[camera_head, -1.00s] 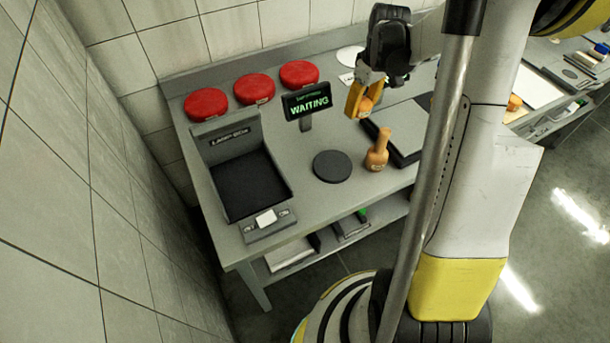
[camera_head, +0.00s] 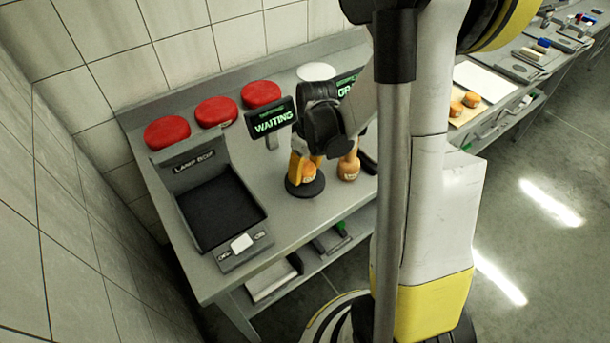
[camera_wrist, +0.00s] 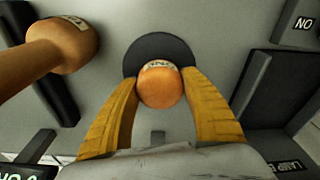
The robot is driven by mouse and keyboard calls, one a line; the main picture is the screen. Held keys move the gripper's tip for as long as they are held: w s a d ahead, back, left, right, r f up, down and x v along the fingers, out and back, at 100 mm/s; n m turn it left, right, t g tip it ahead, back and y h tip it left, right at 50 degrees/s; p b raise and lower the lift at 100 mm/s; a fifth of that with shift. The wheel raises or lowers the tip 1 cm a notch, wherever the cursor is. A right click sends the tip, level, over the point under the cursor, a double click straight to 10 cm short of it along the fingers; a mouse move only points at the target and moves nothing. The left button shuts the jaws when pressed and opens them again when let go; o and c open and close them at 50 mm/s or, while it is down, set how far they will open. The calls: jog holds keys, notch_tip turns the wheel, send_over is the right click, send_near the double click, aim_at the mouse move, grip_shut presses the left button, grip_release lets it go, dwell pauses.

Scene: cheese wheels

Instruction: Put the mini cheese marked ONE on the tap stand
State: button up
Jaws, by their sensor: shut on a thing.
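My gripper (camera_head: 302,172) is shut on a small orange mini cheese (camera_wrist: 161,86). Its white label is partly visible and seems to read ONE. The round black disc, which looks like the tap stand (camera_head: 305,190), lies directly below the gripper on the bench. In the wrist view the disc (camera_wrist: 158,46) shows behind the cheese, between and beyond the yellow fingers (camera_wrist: 160,95). I cannot tell whether the cheese touches the disc.
A wooden mallet-like tool (camera_head: 348,168) stands close to the right of the disc; it also shows in the wrist view (camera_wrist: 55,45). A WAITING sign (camera_head: 271,122) stands behind. The lamp box (camera_head: 215,205) is left, with red wheels (camera_head: 216,111) along the back.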

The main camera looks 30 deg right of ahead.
aim_at(309, 170)
jog(key=shift+f, duration=0.55)
jog(key=shift+f, duration=0.2)
jog(key=o, duration=1.2)
jog(key=shift+r, duration=0.1)
jog(key=r+p, duration=0.1)
jog(key=r, duration=0.3)
jog(key=s+r+p, duration=0.1)
jog(key=r, duration=0.3)
jog(key=r+p, duration=0.2)
jog(key=r, duration=0.2)
jog(key=shift+s+d, duration=0.1)
jog(key=shift+s, duration=0.1)
jog(key=s+a+r+m+t, duration=0.1)
jog(key=s+a+r+t, duration=0.1)
jog(key=s+a+r, duration=0.1)
jog(key=s+a+r+m+t, duration=0.1)
jog(key=s+a+r+t, duration=0.1)
jog(key=a, duration=0.4)
jog(key=s+a+r+t, duration=0.1)
jog(key=s+a+r, duration=0.3)
jog(key=r, duration=0.2)
jog(key=shift+s+a+r+m+t, duration=0.2)
jog(key=shift+a+m+t, duration=0.15)
jog(key=shift+m+t, duration=0.05)
